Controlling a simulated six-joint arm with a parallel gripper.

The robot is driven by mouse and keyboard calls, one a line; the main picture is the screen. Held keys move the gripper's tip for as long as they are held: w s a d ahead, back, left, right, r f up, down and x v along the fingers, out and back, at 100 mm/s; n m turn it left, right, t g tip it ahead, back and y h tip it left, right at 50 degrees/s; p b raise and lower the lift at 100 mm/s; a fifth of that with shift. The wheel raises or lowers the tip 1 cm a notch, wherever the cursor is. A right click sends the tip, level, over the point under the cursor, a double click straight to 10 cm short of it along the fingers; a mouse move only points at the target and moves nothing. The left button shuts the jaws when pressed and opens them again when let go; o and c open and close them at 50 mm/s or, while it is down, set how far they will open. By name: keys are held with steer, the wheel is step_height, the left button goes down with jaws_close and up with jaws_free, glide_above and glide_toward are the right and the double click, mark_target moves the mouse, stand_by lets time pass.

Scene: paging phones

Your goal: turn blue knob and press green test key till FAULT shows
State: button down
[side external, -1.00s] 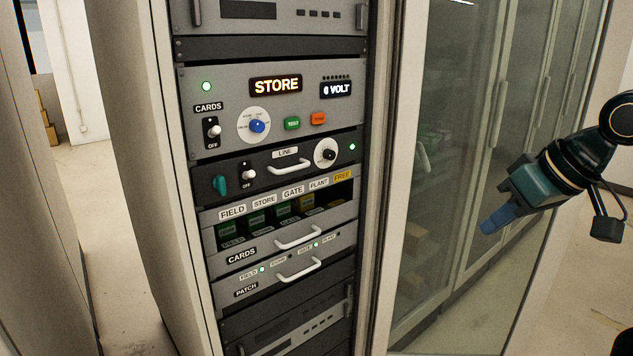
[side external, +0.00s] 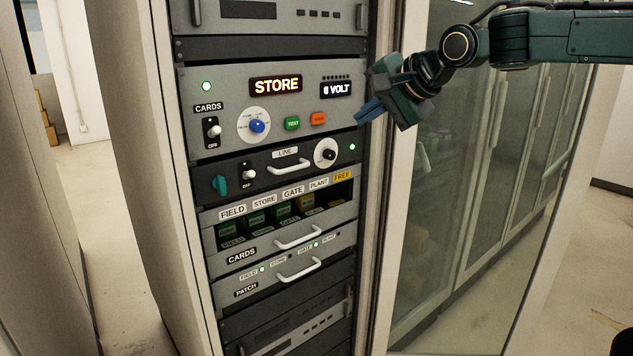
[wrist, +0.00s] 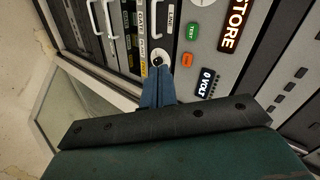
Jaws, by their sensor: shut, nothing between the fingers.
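The blue knob (side external: 257,126) sits on a white dial on the grey upper panel in the side external view. The green TEST key (side external: 292,123) is to its right; it also shows in the wrist view (wrist: 192,31). The main display (side external: 275,85) reads STORE, and a smaller display (side external: 336,89) reads 0 VOLT. My gripper (side external: 359,121) is at the panel's right edge, its blue fingers shut and empty, pointing left toward the panel. In the wrist view the fingers (wrist: 157,72) are together. The blue knob itself is not clearly visible in the wrist view.
An orange key (side external: 318,118) is just right of the green key. Below are a LINE panel with a black knob (side external: 325,154), white drawer handles (side external: 298,237) and a card row. An open glass cabinet door (side external: 470,180) stands to the right.

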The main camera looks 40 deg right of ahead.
steer(key=w+m, duration=0.1)
steer(key=w, duration=0.1)
steer(key=w+r+m, duration=0.1)
steer(key=w+a+m+t, duration=0.1)
steer(key=w, duration=0.1)
steer(key=shift+w+r, duration=0.15)
steer(key=shift+w, duration=0.2)
glide_toward(294, 122)
steer(key=w+f, duration=0.3)
steer(key=shift+w+f, duration=0.1)
steer(key=shift+w, duration=1.15)
